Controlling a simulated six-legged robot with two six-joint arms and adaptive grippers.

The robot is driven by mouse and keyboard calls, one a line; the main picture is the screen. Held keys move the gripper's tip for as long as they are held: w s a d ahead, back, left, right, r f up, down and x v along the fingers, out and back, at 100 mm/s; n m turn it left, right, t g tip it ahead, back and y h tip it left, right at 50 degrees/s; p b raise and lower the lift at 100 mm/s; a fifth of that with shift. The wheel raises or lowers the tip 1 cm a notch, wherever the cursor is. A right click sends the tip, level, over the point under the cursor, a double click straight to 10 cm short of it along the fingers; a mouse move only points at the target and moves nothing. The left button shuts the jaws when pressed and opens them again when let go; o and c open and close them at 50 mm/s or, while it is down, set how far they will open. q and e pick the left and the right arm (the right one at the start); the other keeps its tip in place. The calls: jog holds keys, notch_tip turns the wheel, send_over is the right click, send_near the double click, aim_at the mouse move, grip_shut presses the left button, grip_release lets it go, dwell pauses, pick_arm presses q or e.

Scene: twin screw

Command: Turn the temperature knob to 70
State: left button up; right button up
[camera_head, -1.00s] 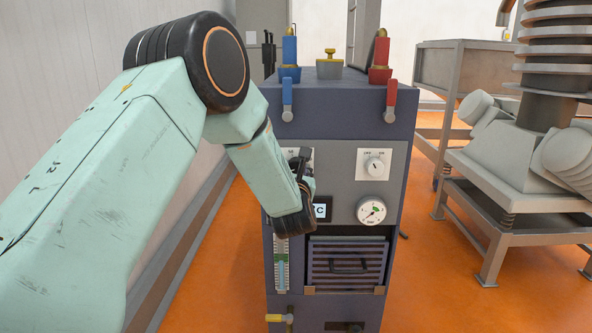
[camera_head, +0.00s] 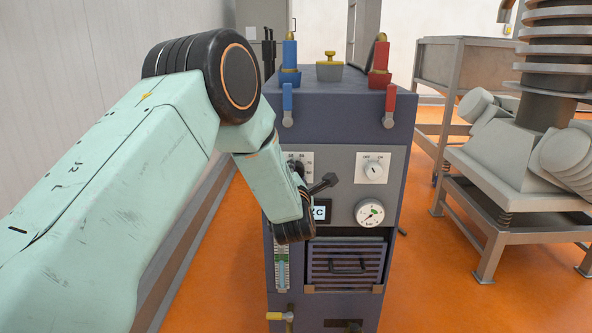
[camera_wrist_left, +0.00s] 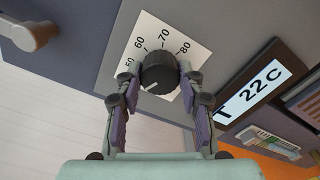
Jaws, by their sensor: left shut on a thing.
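The temperature knob (camera_wrist_left: 158,72) is black and round with a white mark, on a white scale plate (camera_wrist_left: 190,55) printed 50, 60, 70 and 80. In the left wrist view, the white mark is on the knob's lower-left side, away from the 70. My left gripper (camera_wrist_left: 161,80) is shut on the knob, one finger on each side. The display (camera_wrist_left: 252,94) reads 22 C. My right gripper is not in view.
A lever switch (camera_head: 373,168) and a round gauge (camera_head: 370,212) sit right of my wrist. Blue (camera_head: 288,103) and red (camera_head: 390,104) handles hang at the panel's top. A vented drawer (camera_head: 346,265) is below. A grey machine (camera_head: 530,160) stands at right.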

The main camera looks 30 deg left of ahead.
pick_arm(q)
jog(key=shift+m+p, duration=6.4)
jog(key=shift+m, duration=6.7)
jog(key=o, duration=1.2)
jog(key=shift+s+d, duration=0.1)
jog(key=v, duration=1.1)
jog(key=shift+s+d, duration=0.1)
jog(key=shift+s, duration=0.3)
